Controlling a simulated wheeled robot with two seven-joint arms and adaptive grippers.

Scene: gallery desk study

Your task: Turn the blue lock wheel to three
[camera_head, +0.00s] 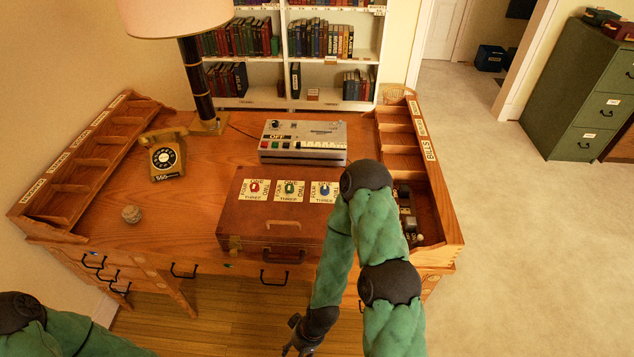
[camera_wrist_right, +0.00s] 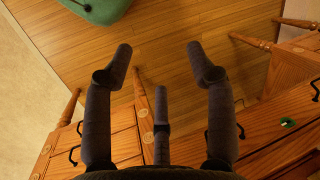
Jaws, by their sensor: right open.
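The blue lock wheel (camera_head: 324,190) is the rightmost of three wheels on the lid of a brown briefcase (camera_head: 265,215) on the desk. It sits on a white card with number words around it; THREE is at the bottom edge. Which word it points to is too small to tell. The red wheel (camera_head: 254,187) and green wheel (camera_head: 289,189) are to its left. My right gripper (camera_head: 293,347) hangs low in front of the desk, well below the wheel. In the wrist view its fingers (camera_wrist_right: 160,72) are spread and empty. My left gripper is out of view.
A grey tape machine (camera_head: 303,139) stands behind the briefcase. A telephone (camera_head: 164,158), a lamp (camera_head: 199,80) and a small round cork-coloured object (camera_head: 132,214) are to the left. Letter racks line both desk sides. My right arm passes close to the briefcase's right edge.

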